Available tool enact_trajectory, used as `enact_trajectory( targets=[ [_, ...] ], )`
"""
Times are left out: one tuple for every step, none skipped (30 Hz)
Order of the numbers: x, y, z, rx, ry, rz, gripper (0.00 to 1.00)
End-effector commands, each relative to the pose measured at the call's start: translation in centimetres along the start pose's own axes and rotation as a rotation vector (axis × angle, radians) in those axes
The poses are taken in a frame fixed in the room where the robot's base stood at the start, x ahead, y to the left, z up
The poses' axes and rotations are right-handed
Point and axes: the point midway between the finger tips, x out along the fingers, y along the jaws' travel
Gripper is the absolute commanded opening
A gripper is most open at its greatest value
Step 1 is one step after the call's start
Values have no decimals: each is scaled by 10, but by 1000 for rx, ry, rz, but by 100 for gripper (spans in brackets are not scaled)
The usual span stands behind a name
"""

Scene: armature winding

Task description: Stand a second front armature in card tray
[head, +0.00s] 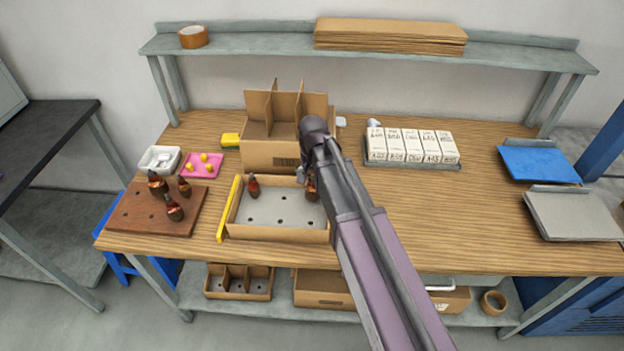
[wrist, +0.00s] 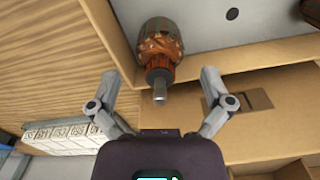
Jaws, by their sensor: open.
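The card tray (head: 233,211) is a shallow cardboard box with a grey, holed floor, in the middle of the bench. One red-brown armature (head: 253,187) stands in its back left corner. A second armature (head: 312,190) stands in the back right corner, partly hidden by my arm in the head view. In the wrist view, this armature (wrist: 160,47) shows its copper windings and bare shaft beside the tray wall. My gripper (wrist: 158,82) is open, its fingers apart on either side of the shaft without visible contact. Several armatures (head: 174,209) stand on the brown holed board (head: 135,222) at left.
A divided cardboard box (head: 258,155) stands right behind the tray. A yellow bar (head: 229,208) lies along the tray's left side. White boxes (head: 408,145) stand in a grey tray at back right. The bench right of my arm is mostly clear.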

Motion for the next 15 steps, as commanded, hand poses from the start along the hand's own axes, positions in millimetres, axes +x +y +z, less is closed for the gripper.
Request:
enact_trajectory(
  targets=[
    [-3, 0, 0, 0, 0, 0, 100],
    [-4, 0, 0, 0, 0, 0, 100],
    [-6, 0, 0, 0, 0, 0, 100],
    [-7, 0, 0, 0, 0, 0, 100],
    [-8, 0, 0, 0, 0, 0, 100],
    [-10, 0, 0, 0, 0, 0, 100],
    [-12, 0, 0, 0, 0, 0, 100],
    [-13, 0, 0, 0, 0, 0, 100],
    [-14, 0, 0, 0, 0, 0, 100],
    [-16, 0, 0, 0, 0, 0, 100],
    [-17, 0, 0, 0, 0, 0, 100],
    [-19, 0, 0, 0, 0, 0, 100],
    [-20, 0, 0, 0, 0, 0, 100],
    [-21, 0, 0, 0, 0, 0, 100],
    [-23, 0, 0, 1, 0, 0, 100]
  ],
)
